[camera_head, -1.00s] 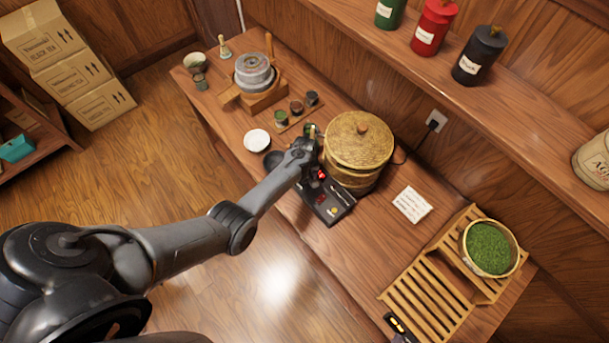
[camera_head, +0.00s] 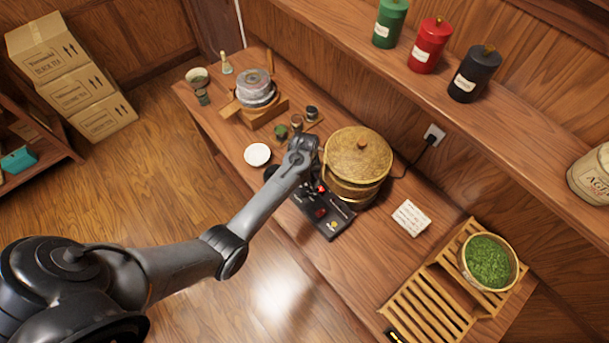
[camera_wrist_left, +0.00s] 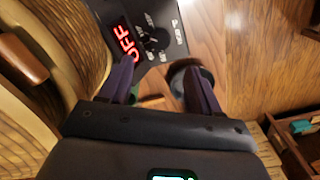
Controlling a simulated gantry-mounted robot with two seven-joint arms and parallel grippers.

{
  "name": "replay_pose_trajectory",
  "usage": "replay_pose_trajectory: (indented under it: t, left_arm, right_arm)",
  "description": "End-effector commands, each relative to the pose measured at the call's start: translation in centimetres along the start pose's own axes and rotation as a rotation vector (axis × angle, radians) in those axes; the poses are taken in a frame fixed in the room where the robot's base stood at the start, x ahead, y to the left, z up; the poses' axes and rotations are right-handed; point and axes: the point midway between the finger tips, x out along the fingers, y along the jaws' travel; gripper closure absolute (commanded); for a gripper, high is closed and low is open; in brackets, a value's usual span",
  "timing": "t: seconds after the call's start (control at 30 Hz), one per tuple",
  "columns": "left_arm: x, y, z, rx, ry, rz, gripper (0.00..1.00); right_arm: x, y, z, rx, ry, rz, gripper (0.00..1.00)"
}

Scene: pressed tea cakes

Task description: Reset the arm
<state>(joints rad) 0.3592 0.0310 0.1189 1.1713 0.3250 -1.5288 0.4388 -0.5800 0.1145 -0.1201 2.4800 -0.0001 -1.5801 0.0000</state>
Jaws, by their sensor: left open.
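My left arm reaches in from the left in the head view. Its wrist hides the fingers there and stands beside the round woven steamer (camera_head: 357,160), above the black cooker base (camera_head: 328,217). In the left wrist view my left gripper (camera_wrist_left: 160,88) has its two dark fingers apart, with nothing between them. Beyond the fingers the cooker base (camera_wrist_left: 172,38) shows a red display reading OFF and a dial. My right gripper is in neither view.
A white dish (camera_head: 257,154) and a stone mill (camera_head: 255,90) stand left of the steamer. A white card (camera_head: 411,217), a slatted wooden rack (camera_head: 430,306) and a basket of green leaves (camera_head: 489,262) are on the right. Canisters line the shelf above.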

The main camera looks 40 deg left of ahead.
Motion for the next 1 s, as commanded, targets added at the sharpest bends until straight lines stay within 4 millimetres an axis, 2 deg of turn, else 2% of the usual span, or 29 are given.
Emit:
replay_pose_trajectory:
  t: [0.23,0.67,0.77,0.87,1.0]
  left_arm:
    - [-0.7,0.0,0.1,0.0,-0.001,0.0,0.37]
    - [-0.2,-0.5,0.5,0.0,-0.008,-0.009,0.37]
    - [1.3,-1.9,1.5,0.0,-0.028,-0.035,0.37]
    - [4.0,-4.6,3.6,0.002,-0.064,-0.084,0.37]
    - [7.8,-10.9,8.4,0.028,-0.104,-0.172,0.37]
  right_arm:
    - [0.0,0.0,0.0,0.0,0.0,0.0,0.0]
    - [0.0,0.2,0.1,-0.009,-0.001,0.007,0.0]
    - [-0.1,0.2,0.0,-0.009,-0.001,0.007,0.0]
    - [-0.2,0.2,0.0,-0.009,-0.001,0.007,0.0]
    - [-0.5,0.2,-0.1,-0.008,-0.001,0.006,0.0]
